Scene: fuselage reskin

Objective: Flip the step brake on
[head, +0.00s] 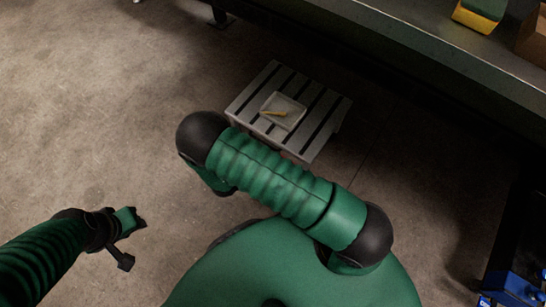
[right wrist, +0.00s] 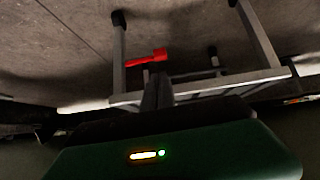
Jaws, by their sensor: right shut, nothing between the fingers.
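The step is a low grey slatted platform (head: 331,97) on the floor in the head view. Its frame (right wrist: 274,74) and legs also show in the right wrist view, with the legs pointing up in the picture. The brake is a red lever (right wrist: 147,59) between the legs. My right gripper (right wrist: 156,76) is shut and empty, its tips right by the lever; I cannot tell whether they touch. In the head view my right arm hides this gripper and the lever. My left gripper (head: 136,242) is open and empty above bare floor at the left.
A white tray (head: 294,121) with a yellow item lies on top of the step. A workbench (head: 420,38) runs along the upper right, holding a yellow-green object (head: 478,15) and a cardboard box (head: 535,38). Blue items (head: 515,287) stand at the lower right. The floor at left is clear.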

